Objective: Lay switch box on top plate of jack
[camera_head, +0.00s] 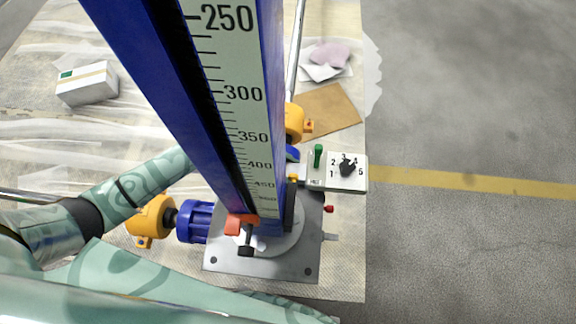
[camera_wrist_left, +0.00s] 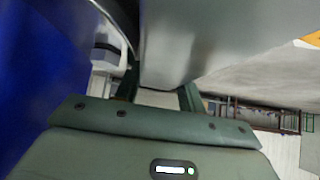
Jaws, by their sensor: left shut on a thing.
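The switch box (camera_head: 335,171), pale with a green switch and a black knob, shows just right of the blue jack column in the head view. My left arm passes behind this column, which hides its gripper there. In the left wrist view my left gripper (camera_wrist_left: 160,95) is shut on a pale piece between its fingers, which fits the switch box. The jack's tall column (camera_head: 240,120) bears a printed scale and stands over a grey base plate (camera_head: 300,262). I cannot make out the top plate. My right gripper is not in view.
Yellow-capped blue motor (camera_head: 194,222) sits left of the column. A white carton (camera_head: 87,84) and brown cardboard (camera_head: 325,112) lie on the floor sheet. Grey floor with a yellow line (camera_head: 470,183) is clear at right. A large grey shape (camera_wrist_left: 195,40) fills the wrist view's top.

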